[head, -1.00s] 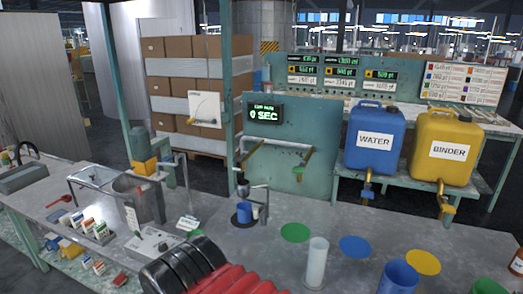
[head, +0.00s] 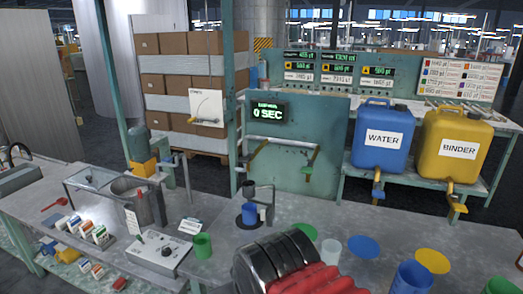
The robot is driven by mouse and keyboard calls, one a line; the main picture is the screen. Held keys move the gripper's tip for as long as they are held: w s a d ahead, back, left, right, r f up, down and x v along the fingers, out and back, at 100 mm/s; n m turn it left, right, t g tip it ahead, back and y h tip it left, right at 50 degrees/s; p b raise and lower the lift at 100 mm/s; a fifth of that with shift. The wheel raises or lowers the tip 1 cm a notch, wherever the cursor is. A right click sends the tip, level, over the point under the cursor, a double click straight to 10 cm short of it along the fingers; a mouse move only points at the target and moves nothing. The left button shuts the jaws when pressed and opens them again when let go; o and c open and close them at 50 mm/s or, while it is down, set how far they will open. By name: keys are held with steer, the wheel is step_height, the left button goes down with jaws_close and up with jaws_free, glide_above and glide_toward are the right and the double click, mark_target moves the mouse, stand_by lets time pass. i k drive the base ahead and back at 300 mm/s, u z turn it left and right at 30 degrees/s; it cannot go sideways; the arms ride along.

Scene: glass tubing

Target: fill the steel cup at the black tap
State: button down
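A pipe (head: 275,140) on the green panel carries two taps. The left tap (head: 246,160) has a handle too small for me to tell its colour. The right tap (head: 309,163) has a green handle. I cannot pick out a steel cup for certain. A blue cup (head: 250,213) stands on a dark round pad beside a small grey stand, below the left tap. My arm, with a dark ribbed part and red bellows, crosses the bottom middle of the view. My gripper's fingertips do not show, so whether it holds anything is hidden.
A green cup (head: 203,246) stands left of my arm. A whitish cylinder (head: 330,250) is partly hidden behind it. Blue (head: 364,246) and yellow (head: 433,261) discs lie to the right, near a larger blue cup (head: 411,280). A steel pot (head: 147,203) and control box (head: 160,254) stand left.

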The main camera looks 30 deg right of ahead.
mark_target(246, 159)
steer(key=i, duration=0.95)
steer(key=z, duration=0.05)
